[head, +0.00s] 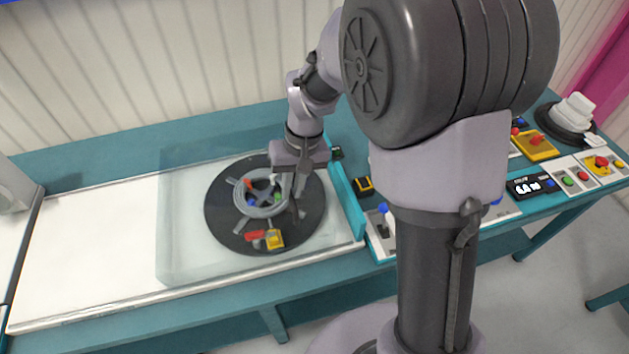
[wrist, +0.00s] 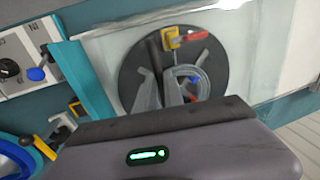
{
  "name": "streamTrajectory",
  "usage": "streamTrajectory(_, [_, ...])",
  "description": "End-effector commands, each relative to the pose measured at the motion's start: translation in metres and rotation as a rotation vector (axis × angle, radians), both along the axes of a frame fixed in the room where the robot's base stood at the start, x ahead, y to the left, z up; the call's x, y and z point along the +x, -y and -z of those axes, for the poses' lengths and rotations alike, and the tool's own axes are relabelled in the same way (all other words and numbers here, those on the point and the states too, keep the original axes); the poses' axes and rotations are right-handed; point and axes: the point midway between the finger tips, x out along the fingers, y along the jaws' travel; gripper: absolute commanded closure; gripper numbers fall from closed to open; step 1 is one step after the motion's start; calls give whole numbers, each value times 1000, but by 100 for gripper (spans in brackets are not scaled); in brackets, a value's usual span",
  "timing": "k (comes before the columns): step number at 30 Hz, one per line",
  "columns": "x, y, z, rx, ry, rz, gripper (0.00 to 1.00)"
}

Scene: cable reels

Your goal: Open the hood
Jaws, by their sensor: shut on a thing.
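The clear hood (head: 180,225) is a see-through box over a black round reel plate (head: 222,222). It looks lowered over the plate; its lower edges are faint. My gripper (head: 298,192) reaches down from above at the right part of the hood. In the wrist view the gripper's grey fingers (wrist: 160,90) stand on both sides of a dark bar (wrist: 153,52), which appears to be the hood's handle. The gripper is shut on this bar. A grey coil of cable (head: 262,210) lies on the plate; it also shows in the wrist view (wrist: 193,82).
A teal upright panel (head: 345,200) borders the hood's right side. Control boxes with buttons (head: 570,180) and a small display (head: 530,185) stand right on the teal bench. A white bed (head: 95,240) lies clear at the left. A ribbed wall (head: 130,70) stands behind.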

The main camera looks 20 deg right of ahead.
Motion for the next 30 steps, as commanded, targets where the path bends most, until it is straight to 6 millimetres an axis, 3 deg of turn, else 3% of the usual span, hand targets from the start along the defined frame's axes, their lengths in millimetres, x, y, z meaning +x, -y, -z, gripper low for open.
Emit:
streamTrajectory(6, [0,-79,-1,1,2,-8,100])
streamTrajectory(18, [-1,-217,-3,1,0,-5,100])
streamTrajectory(24, [-1,-269,-3,1,1,-3,100])
streamTrajectory(30, [0,-304,-2,2,1,-1,100])
